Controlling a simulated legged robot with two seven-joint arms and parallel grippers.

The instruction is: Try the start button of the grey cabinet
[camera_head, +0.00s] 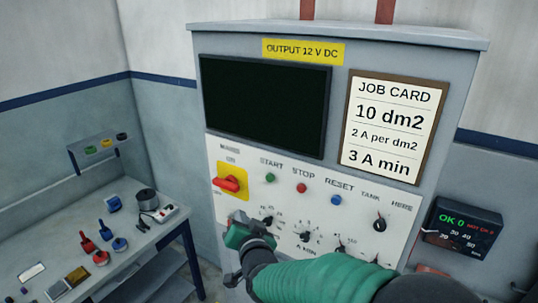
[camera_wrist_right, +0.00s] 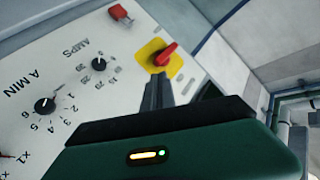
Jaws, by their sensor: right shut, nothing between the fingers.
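The grey cabinet (camera_head: 455,75) stands ahead with a white control panel. Its green START button (camera_head: 270,177) shows uncovered in the head view, left of the red STOP button (camera_head: 301,188) and the blue RESET button (camera_head: 336,200). My right gripper (camera_head: 238,218) is shut and empty, low at the panel's left side, below and left of START. In the right wrist view its dark fingers (camera_wrist_right: 157,88) lie just below the red mains switch (camera_wrist_right: 165,55) on its yellow plate; contact cannot be told. START is not visible there. My left gripper is out of view.
The cabinet's screen (camera_head: 263,105) is dark. A job card (camera_head: 388,125) hangs beside it. Several knobs, including the TANK knob (camera_head: 379,222), line the panel. A bench (camera_head: 135,205) with small tools stands left.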

